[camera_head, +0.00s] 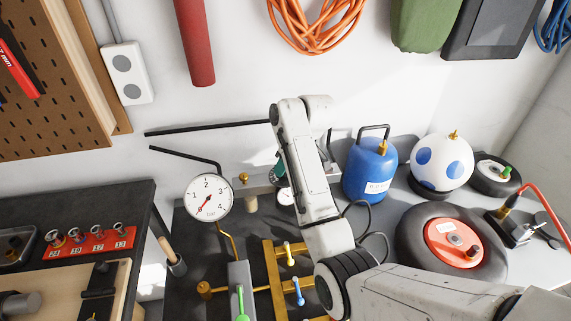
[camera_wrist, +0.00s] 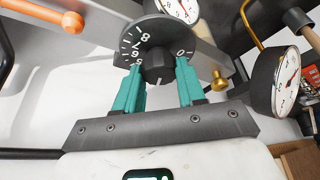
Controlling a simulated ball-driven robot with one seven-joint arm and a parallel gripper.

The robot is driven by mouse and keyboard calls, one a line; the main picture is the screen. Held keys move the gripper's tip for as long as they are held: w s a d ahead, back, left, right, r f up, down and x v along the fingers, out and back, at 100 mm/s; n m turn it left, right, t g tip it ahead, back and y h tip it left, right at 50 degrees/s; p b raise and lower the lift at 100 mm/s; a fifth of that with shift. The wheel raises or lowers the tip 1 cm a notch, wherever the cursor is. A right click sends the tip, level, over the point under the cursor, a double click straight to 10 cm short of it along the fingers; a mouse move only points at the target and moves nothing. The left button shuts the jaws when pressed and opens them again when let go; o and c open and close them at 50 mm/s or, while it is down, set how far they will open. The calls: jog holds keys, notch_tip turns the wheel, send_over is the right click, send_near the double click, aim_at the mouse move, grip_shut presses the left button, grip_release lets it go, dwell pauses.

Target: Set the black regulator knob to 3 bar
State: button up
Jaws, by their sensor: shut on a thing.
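The black regulator knob (camera_wrist: 158,67) sits in front of a dark dial plate (camera_wrist: 128,46) with white numbers and ticks. A white mark shows on the knob's lower side in the wrist view. My gripper (camera_wrist: 160,76) has its teal fingers on either side of the knob and is shut on it. In the head view my arm hides the knob, and only a bit of teal finger (camera_head: 278,171) shows. The large round gauge (camera_head: 208,197) is marked 1 to 4; its red needle points to the lower left, near the low end. It also shows in the wrist view (camera_wrist: 287,83).
A smaller gauge (camera_head: 285,196) is beside my gripper. A brass manifold (camera_head: 270,262) with coloured levers lies in front. A blue tank (camera_head: 370,171), a spotted ball (camera_head: 441,162) and a wheel (camera_head: 411,236) stand at right. A red socket rack (camera_head: 90,243) is at left.

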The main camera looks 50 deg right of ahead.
jog(key=shift+r+n+y, duration=0.1)
jog(key=shift+n+y, duration=0.2)
jog(key=shift+n, duration=0.5)
jog(key=o, duration=1.1)
jog(key=shift+c, duration=0.2)
